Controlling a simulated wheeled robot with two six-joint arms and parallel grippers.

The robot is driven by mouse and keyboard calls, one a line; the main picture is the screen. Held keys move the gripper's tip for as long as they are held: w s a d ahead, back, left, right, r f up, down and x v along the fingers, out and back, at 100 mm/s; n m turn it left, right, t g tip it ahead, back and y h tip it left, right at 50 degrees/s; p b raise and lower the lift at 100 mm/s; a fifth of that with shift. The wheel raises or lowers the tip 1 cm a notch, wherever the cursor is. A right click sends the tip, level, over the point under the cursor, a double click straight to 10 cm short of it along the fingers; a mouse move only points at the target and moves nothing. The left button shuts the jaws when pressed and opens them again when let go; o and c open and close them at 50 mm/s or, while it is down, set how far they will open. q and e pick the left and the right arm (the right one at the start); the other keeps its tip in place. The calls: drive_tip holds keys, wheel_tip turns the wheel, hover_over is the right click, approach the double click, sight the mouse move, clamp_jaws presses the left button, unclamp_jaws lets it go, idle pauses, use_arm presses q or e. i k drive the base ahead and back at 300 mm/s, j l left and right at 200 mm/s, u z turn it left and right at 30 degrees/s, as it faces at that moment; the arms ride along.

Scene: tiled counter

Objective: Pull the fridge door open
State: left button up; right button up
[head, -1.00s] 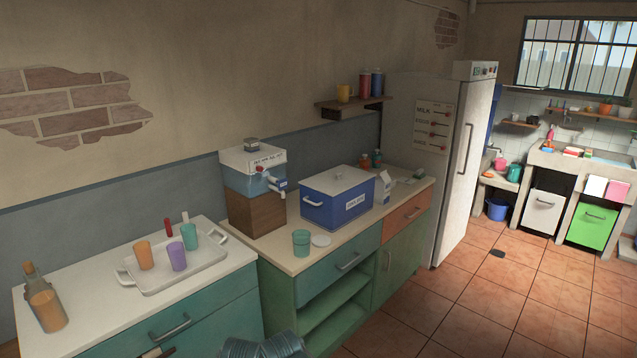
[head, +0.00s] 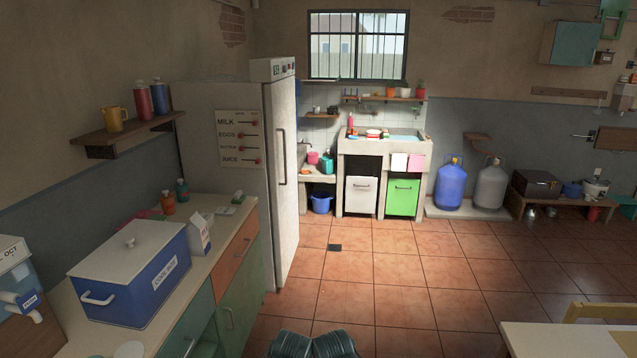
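The fridge (head: 229,163) stands beyond the counter, left of the middle of the head view. A long vertical handle (head: 282,157) runs down the door.
The counter (head: 216,221) with a blue cool box (head: 140,277) runs along the left up to the fridge. A table corner (head: 570,340) is at the lower right.

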sight(280, 106)
drive_tip(key=i+z, duration=0.3)
drive_tip(key=i, duration=1.5)
drive_tip(key=i+l+u, duration=0.1)
drive_tip(key=i, duration=0.35)
drive_tip(key=i+l+u, duration=0.1)
drive_tip(key=i+l, duration=0.15)
drive_tip(key=i, duration=0.2)
drive_tip(key=i+l+u, duration=0.1)
drive_tip(key=i+l, duration=0.15)
drive_tip(key=i, duration=0.2)
drive_tip(key=i+l+u, duration=0.15)
drive_tip(key=i+l, duration=0.15)
drive_tip(key=i, duration=0.15)
drive_tip(key=i+l+u, duration=0.1)
drive_tip(key=l, duration=0.2)
drive_tip(key=i+l+u, duration=0.2)
drive_tip(key=i+l, duration=0.15)
drive_tip(key=l, duration=0.3)
